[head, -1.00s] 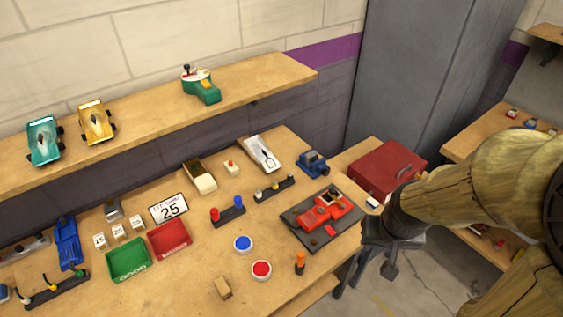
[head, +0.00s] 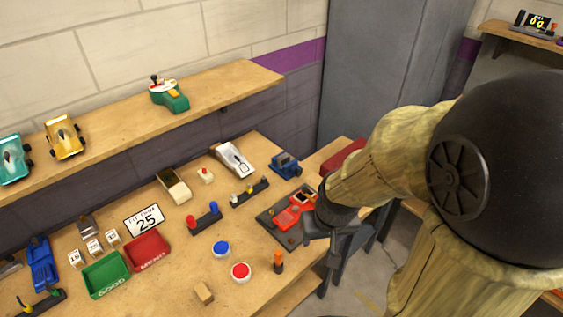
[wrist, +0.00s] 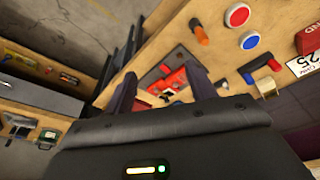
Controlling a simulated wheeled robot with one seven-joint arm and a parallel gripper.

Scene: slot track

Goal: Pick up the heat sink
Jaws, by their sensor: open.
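No heat sink is clearly recognisable. A small grey metal block (head: 87,226) behind the number cards in the head view may be it, but its fins are too small to make out. My arm and gripper hide part of that tray. The grey block is far to the left of my gripper.
Green (head: 106,276) and red (head: 148,252) bins, blue (head: 221,248) and red (head: 241,271) round pots, an orange-handled tool (head: 278,262) and a blue vise (head: 285,164) crowd the bench. A shelf (head: 215,88) with cars runs along the wall. Free wood shows at the front left.

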